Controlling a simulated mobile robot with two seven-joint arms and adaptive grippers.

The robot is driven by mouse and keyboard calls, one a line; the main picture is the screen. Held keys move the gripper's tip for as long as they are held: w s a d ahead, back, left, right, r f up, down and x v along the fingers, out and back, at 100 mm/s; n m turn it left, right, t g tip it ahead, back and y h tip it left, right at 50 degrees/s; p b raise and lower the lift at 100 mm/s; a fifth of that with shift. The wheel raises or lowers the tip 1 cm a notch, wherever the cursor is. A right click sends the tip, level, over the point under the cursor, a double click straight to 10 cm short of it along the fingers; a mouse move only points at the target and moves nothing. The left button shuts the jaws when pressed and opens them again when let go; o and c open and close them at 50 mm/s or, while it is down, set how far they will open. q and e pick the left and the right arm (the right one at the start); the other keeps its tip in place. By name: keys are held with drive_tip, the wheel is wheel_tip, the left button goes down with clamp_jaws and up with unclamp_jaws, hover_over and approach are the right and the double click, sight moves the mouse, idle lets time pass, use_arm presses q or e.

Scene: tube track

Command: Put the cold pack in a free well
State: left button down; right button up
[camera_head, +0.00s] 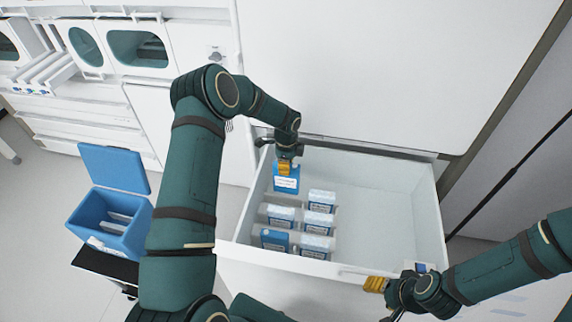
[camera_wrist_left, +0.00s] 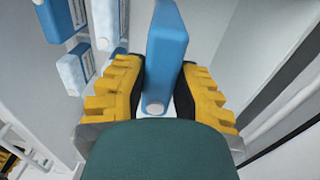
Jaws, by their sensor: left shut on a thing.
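My left gripper (camera_head: 286,167) reaches down into the open white drawer (camera_head: 395,190) and is shut on a blue cold pack (camera_head: 286,185). The pack hangs upright at the back left of the group of packs; I cannot tell whether its lower end is in a well. In the left wrist view the pack (camera_wrist_left: 166,62) stands between the two yellow fingers (camera_wrist_left: 155,95). My right gripper (camera_head: 378,285) is at the drawer's front edge; its jaws are too small to judge.
Several frosted packs (camera_head: 318,222) and a blue pack (camera_head: 275,240) stand in the drawer's left part. The drawer's right part is bare. An open blue cool box (camera_head: 110,222) stands at the left, with white pieces inside. A white wall rises behind the drawer.

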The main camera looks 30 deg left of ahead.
sight(286, 186)
use_arm(q)
drive_tip(key=shift+f+b, duration=0.9)
drive_tip(key=shift+f, duration=0.65)
drive_tip(key=shift+f+b, duration=0.7)
drive_tip(key=shift+f, duration=0.85)
drive_tip(key=shift+f, duration=1.3)
drive_tip(key=shift+f, duration=1.55)
